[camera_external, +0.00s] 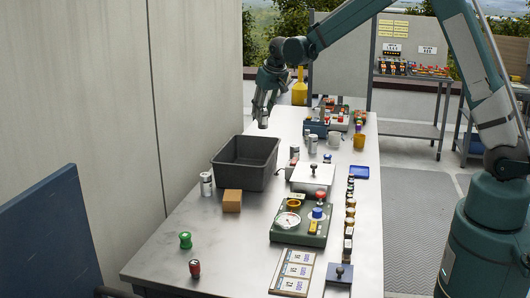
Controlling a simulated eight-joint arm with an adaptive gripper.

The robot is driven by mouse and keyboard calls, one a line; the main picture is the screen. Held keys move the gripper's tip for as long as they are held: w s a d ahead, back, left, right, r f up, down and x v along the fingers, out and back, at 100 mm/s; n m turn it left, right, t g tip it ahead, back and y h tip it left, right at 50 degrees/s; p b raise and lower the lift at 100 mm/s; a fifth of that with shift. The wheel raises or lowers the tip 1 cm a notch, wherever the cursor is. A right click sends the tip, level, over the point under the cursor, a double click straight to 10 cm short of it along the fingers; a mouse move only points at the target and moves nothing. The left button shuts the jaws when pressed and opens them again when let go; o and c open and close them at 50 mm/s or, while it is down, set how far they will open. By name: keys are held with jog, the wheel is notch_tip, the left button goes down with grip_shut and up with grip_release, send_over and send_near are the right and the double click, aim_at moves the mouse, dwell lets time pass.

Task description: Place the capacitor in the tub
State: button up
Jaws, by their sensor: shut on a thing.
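The dark grey tub (236,177) stands on the left side of the metal table and looks empty from here. My gripper (263,112) points down above the table, just past the tub's far right part in the picture. It is shut on a small silver cylinder (263,123), which looks like the capacitor. Its lower end sticks out below the fingers, and the rest is hidden by them. The cylinder is apart from the tub. Whether it is over the rim or beyond it, I cannot tell.
A silver can (206,184) and a cardboard box (232,201) stand in front of the tub. More silver cans (312,144) stand right of it. A white box (313,178) and a green device (304,226) fill the table's middle. A wall borders the left.

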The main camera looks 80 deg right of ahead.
jog(key=w+a+p, duration=0.1)
jog(key=w+a, duration=0.2)
jog(key=a, duration=1.1)
jog(key=shift+m, duration=0.4)
jog(key=f, duration=0.4)
jog(key=shift+s+d+f, duration=0.1)
jog(key=shift+d+f, duration=0.2)
jog(key=shift+f, duration=0.1)
notch_tip(320, 180, down, 6)
jog(key=shift+f, duration=0.15)
jog(key=shift+f, duration=1.9)
jog(key=shift+f+b, duration=0.2)
jog(key=shift+b, duration=0.1)
